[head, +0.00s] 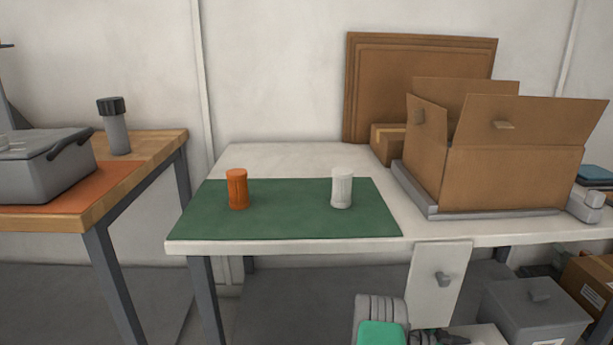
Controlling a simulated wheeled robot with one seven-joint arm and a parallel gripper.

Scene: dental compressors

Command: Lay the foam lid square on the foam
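No piece is clearly recognisable as the foam. A flat white panel (437,295) with a grey knob stands upright at the front edge of the white table; it may be the foam lid, but I cannot tell for certain. An open cardboard box (512,180) stands on a grey base at the right of the table, flaps raised. Its inside is hidden by its front wall and flaps, so any foam in it is out of sight.
A green mat (290,222) on the white table (280,158) carries an orange ribbed cylinder (238,190) and a white one (342,188). Flat cardboard (365,90) leans at the back. A grey lidded bin (535,315) stands low right. A wooden bench (165,150) is at left.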

